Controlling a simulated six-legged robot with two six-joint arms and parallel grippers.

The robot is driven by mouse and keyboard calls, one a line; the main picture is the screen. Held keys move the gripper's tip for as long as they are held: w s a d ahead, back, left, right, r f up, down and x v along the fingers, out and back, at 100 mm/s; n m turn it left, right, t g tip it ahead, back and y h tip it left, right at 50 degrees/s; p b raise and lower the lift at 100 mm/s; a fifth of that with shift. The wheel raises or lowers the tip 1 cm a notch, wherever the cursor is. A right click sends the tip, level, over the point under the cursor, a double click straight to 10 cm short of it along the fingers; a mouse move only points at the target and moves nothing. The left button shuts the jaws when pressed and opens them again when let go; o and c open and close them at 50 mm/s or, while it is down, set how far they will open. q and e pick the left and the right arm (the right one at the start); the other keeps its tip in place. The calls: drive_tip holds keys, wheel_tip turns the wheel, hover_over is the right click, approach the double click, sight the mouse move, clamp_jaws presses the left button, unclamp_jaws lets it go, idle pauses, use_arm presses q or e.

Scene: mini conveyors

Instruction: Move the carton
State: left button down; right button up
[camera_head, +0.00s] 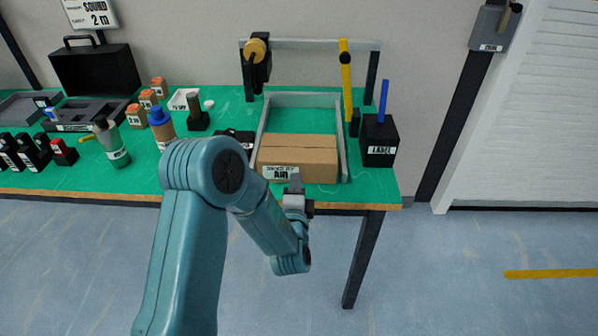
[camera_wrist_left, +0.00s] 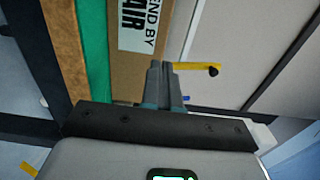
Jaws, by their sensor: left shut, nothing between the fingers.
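The carton (camera_head: 308,158) is a brown closed box on the green table (camera_head: 225,105), at the front of a grey three-sided frame (camera_head: 300,99). A white "SEND BY AIR" label (camera_head: 280,173) is on its front face. My left gripper (camera_head: 295,178) is at the carton's front, just right of the label, with its fingers shut and empty. My right gripper is not in view.
A black "LABEL" box (camera_head: 379,143) with a blue stick stands right of the frame. Bottles, blocks and trays crowd the left. Green surface is clear inside the frame, behind the carton.

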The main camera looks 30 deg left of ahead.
sight(298, 165)
use_arm(q)
drive_tip(key=shift+p+x, duration=0.3)
drive_tip(key=shift+x, duration=1.75)
drive_tip(key=shift+f, duration=0.1)
drive_tip(key=shift+d, duration=0.1)
